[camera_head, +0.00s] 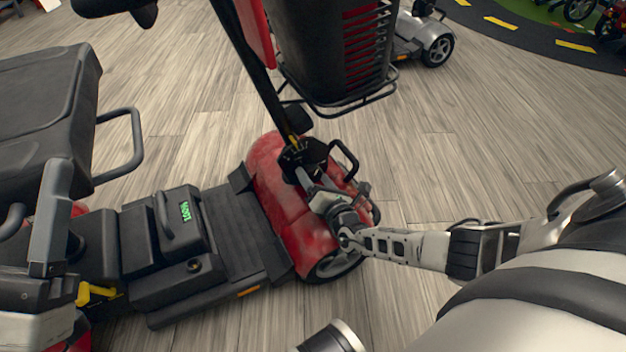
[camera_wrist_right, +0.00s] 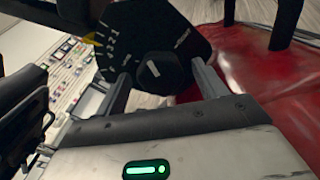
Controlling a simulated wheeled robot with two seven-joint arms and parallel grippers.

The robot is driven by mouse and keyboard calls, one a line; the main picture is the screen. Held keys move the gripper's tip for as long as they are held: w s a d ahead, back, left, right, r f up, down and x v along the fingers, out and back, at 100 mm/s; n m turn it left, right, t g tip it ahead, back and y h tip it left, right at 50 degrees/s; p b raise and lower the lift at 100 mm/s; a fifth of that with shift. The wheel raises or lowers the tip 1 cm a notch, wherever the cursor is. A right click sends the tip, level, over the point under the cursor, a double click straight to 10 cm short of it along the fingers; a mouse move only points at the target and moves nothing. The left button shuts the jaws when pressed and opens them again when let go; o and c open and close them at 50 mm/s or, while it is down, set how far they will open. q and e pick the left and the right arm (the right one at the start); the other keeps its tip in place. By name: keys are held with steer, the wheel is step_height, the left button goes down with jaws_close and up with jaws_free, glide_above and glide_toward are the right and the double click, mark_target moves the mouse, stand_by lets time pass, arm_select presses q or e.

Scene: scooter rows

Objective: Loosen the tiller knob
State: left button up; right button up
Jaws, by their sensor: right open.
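The tiller knob (camera_wrist_right: 158,70) is a round black knob with a pale pointer line, seen close up in the right wrist view. It sits on a black plate (camera_wrist_right: 182,38) with white marks, at the foot of the tiller (camera_head: 262,88). My right gripper (camera_wrist_right: 162,76) is open, with one finger on each side of the knob; contact cannot be told. In the head view my right gripper (camera_head: 303,176) reaches in from the right over the red front cover (camera_head: 283,208) of the scooter, and the knob is too small to make out. My left gripper is not in view.
The scooter's black footboard (camera_head: 238,225) and seat (camera_head: 45,110) lie to the left. A black basket (camera_head: 335,50) hangs on the tiller above my right gripper. A black loop handle (camera_head: 347,158) stands close beside it. Wooden floor (camera_head: 440,150) is clear to the right.

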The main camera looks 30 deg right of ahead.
steer(key=shift+w+d, duration=0.15)
steer(key=shift+w, duration=0.75)
steer(key=c, duration=1)
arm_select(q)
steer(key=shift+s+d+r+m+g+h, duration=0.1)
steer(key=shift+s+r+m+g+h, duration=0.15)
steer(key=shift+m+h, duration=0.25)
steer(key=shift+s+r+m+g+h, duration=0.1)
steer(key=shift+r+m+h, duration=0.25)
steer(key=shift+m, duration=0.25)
arm_select(e)
steer(key=shift+n, duration=0.4)
steer(key=n, duration=0.4)
steer(key=shift+n, duration=0.3)
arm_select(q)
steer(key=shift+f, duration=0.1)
arm_select(e)
steer(key=n, duration=0.5)
steer(key=shift+s, duration=0.1)
steer(key=shift+o, duration=0.2)
steer(key=shift+n, duration=0.3)
steer(key=o, duration=1)
steer(key=shift+c, duration=0.2)
